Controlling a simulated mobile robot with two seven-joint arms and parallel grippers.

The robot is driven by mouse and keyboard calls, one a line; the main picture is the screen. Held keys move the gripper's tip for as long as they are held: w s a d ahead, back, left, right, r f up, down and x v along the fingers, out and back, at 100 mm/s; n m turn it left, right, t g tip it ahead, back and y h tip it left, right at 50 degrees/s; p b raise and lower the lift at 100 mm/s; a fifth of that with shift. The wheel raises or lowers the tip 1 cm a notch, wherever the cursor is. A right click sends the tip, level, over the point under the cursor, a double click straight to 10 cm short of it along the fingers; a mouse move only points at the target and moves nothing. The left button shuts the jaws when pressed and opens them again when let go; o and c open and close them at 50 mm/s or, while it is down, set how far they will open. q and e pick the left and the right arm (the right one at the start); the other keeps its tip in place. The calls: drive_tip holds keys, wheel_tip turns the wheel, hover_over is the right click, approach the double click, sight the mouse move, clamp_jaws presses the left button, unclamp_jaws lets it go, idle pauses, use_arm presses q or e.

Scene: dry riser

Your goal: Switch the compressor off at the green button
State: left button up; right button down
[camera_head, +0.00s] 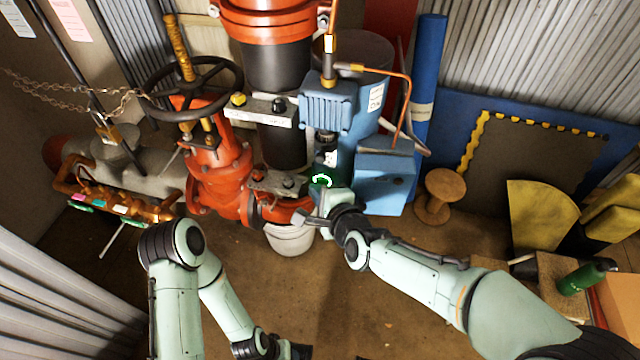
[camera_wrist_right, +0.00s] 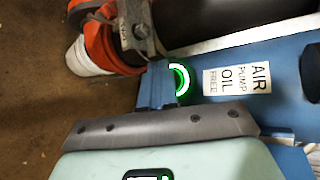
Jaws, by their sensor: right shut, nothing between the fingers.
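The blue compressor (camera_head: 385,178) stands at the centre, beside a red and black pipe column. Its green button (camera_head: 321,181) is a glowing ring, and the ring also shows lit in the right wrist view (camera_wrist_right: 181,80), left of a label reading "AIR PUMP OIL FREE" (camera_wrist_right: 238,79). My right gripper (camera_head: 318,208) is shut and empty, just below the button in the head view. In the right wrist view its grey fingers (camera_wrist_right: 165,126) lie just below the ring; I cannot tell whether they touch it.
A red valve (camera_head: 215,165) with a black handwheel (camera_head: 192,88) stands left of the compressor. A white bucket (camera_head: 290,238) is on the floor below the button. A wooden spool (camera_head: 440,192) stands to the right. The floor at lower centre is clear.

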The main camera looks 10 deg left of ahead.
use_arm(q)
drive_tip(key=shift+a+f, duration=0.1)
drive_tip(key=shift+f, duration=0.45)
use_arm(e)
drive_tip(key=shift+w+d, duration=0.5)
drive_tip(key=shift+w, duration=0.05)
drive_tip(key=shift+s, duration=0.1)
drive_tip(key=shift+s+d+f, duration=0.1)
drive_tip(key=shift+s+d, duration=0.1)
drive_tip(key=shift+s, duration=0.25)
drive_tip(key=shift+s+d+f, duration=0.1)
drive_tip(key=shift+s+d, duration=0.1)
drive_tip(key=shift+s, duration=0.2)
use_arm(q)
drive_tip(key=shift+r, duration=0.1)
use_arm(e)
drive_tip(key=shift+s, duration=0.15)
use_arm(q)
drive_tip(key=shift+d+r+p, duration=0.2)
drive_tip(key=shift+r+p, duration=0.6)
use_arm(e)
drive_tip(key=s, duration=0.5)
drive_tip(key=shift+a+r, duration=0.1)
drive_tip(key=shift+a, duration=0.25)
